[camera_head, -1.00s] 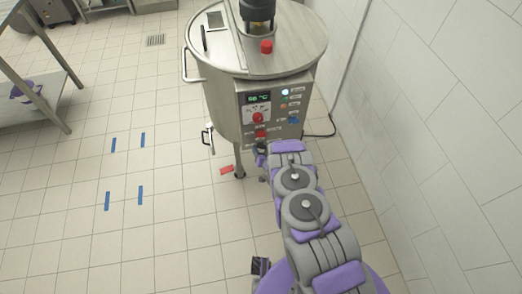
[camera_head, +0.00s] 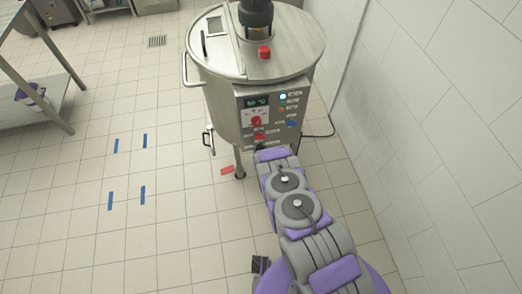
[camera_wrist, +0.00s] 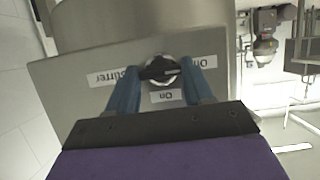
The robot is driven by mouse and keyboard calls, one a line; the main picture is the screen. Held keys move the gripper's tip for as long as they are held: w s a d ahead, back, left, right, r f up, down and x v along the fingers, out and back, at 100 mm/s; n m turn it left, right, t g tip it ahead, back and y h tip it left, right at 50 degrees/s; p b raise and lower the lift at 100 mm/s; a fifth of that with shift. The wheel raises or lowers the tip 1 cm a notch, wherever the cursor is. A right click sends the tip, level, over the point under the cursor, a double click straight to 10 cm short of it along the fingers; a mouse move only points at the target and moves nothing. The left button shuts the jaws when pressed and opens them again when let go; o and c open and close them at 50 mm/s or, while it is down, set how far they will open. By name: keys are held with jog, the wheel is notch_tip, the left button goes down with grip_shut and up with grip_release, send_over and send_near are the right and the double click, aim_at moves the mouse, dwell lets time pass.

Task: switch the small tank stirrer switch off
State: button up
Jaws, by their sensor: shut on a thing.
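The steel tank (camera_head: 222,100) stands upright ahead, with a control panel (camera_head: 246,117) on its front. In the wrist view the stirrer switch (camera_wrist: 157,68) is a black knob on a round metal base, on a steel plate (camera_wrist: 75,95). Upside-down labels read Stirrer, Off and On. My gripper (camera_wrist: 162,75) has its two blue fingers on either side of the knob and is shut on it. The knob's light mark lies level, on the side of the Off label (camera_wrist: 188,61). In the head view my arm hides the gripper and most of the switch area.
A white tiled wall (camera_head: 440,120) runs close along the right. A steel shelf table (camera_head: 50,105) with a white and purple bucket (camera_head: 30,95) stands at the left. The floor between is clear apart from blue tape marks (camera_head: 143,195) and a red one (camera_head: 227,170).

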jog(key=o, duration=1)
jog(key=shift+o, duration=0.2)
jog(key=p+v, duration=0.4)
jog(key=v, duration=1.3)
jog(key=shift+s, duration=0.25)
jog(key=shift+w+f, duration=0.1)
